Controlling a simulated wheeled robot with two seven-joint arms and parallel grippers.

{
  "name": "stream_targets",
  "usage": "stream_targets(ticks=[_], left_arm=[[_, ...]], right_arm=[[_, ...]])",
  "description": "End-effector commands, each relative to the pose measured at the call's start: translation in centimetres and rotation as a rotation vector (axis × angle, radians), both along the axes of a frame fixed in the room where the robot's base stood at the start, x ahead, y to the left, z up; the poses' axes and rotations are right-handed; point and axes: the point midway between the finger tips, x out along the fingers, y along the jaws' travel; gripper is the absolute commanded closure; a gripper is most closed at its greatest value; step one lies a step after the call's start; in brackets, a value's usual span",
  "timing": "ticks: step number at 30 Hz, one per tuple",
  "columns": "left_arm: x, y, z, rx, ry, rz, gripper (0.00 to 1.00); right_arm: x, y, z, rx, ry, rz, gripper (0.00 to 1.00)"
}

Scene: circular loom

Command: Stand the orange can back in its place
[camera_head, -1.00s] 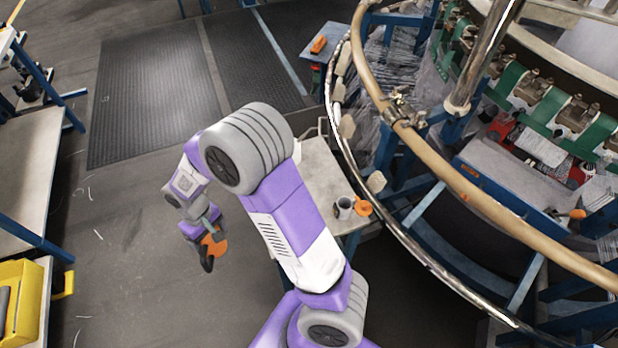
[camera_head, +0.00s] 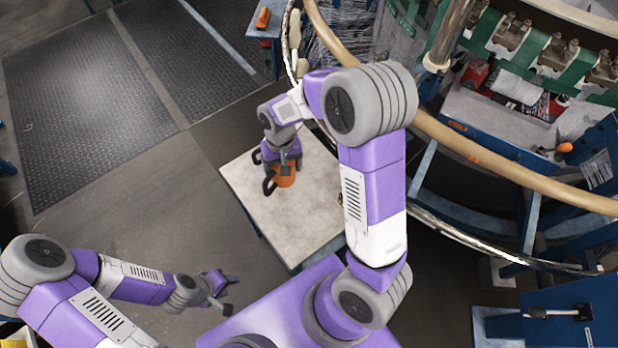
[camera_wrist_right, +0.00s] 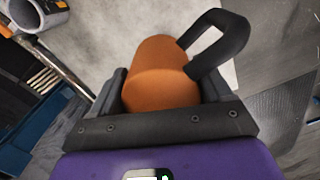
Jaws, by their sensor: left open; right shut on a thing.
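The orange can (camera_head: 285,176) is in my right gripper (camera_head: 276,172), over the pale table top in the head view. In the right wrist view the can (camera_wrist_right: 160,75) sits between the two dark fingers of my right gripper (camera_wrist_right: 162,95), which is shut on it. A dark hooked part stands beside the can there; I cannot tell whether it belongs to the can. I cannot tell whether the can touches the table. My left gripper (camera_head: 226,294) is open and empty, low in the head view, left of the table and apart from it.
The pale table (camera_head: 250,190) is mostly bare near the can. A grey cylinder (camera_wrist_right: 40,12) shows in the wrist view's upper left corner. The loom's curved rail (camera_head: 450,138) runs to the right. A side stand (camera_head: 264,30) holds a small orange item.

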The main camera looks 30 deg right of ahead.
Motion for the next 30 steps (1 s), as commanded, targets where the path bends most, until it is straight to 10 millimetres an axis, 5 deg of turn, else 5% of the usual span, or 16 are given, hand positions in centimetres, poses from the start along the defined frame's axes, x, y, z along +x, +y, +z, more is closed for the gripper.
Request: stream_targets(ticks=[9, 18, 30], left_arm=[[0.0, 0.0, -3.2, 0.001, 0.001, 0.001, 0.57], [0.0, 0.0, -4.9, 0.000, 0.000, 0.001, 0.57], [0.0, 0.0, -6.4, 0.000, 0.000, 0.001, 0.57]], right_arm=[[0.7, -5.2, -0.5, -0.056, -0.026, -0.366, 1.00], [0.6, -5.4, -5.5, -0.060, -0.025, -0.383, 1.00], [0.6, -5.4, -9.7, -0.059, -0.025, -0.382, 1.00]])
